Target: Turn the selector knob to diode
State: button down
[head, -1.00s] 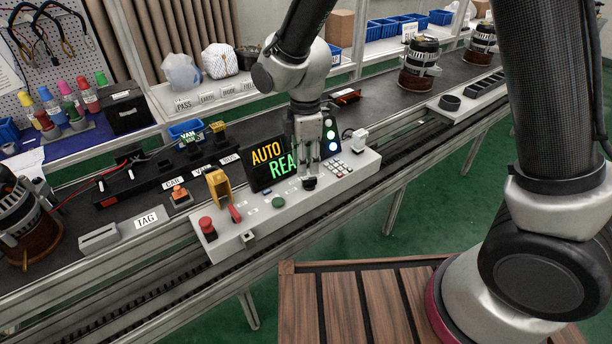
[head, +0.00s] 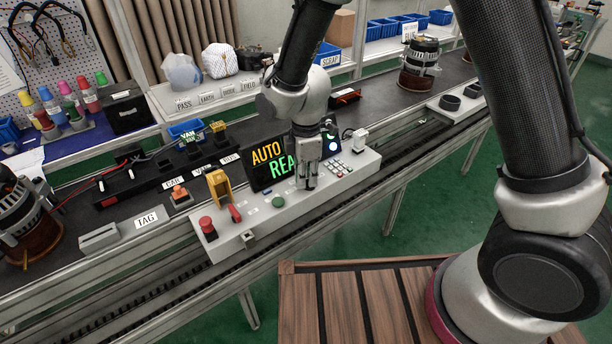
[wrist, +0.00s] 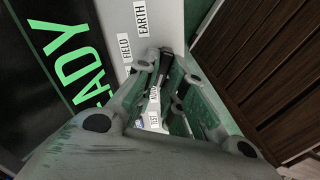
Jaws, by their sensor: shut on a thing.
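My gripper (head: 308,184) points down at the pale control console (head: 342,181) and is shut on the selector knob. The fingers hide the knob in the head view, so its pointer direction cannot be read. The display (head: 268,163) behind shows AUTO in orange, with green READY partly covered by my gripper.
An alternator (head: 420,62) stands on the dark belt.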

jog(key=shift+m, duration=0.4)
jog(key=m, duration=0.3)
jog(key=shift+w+m, duration=0.2)
jog(key=shift+m, duration=0.2)
jog(key=shift+w+m, duration=0.2)
jog(key=shift+m, duration=1.9)
jog(key=c, duration=1.5)
grip_release()
notch_tip(320, 180, up, 12)
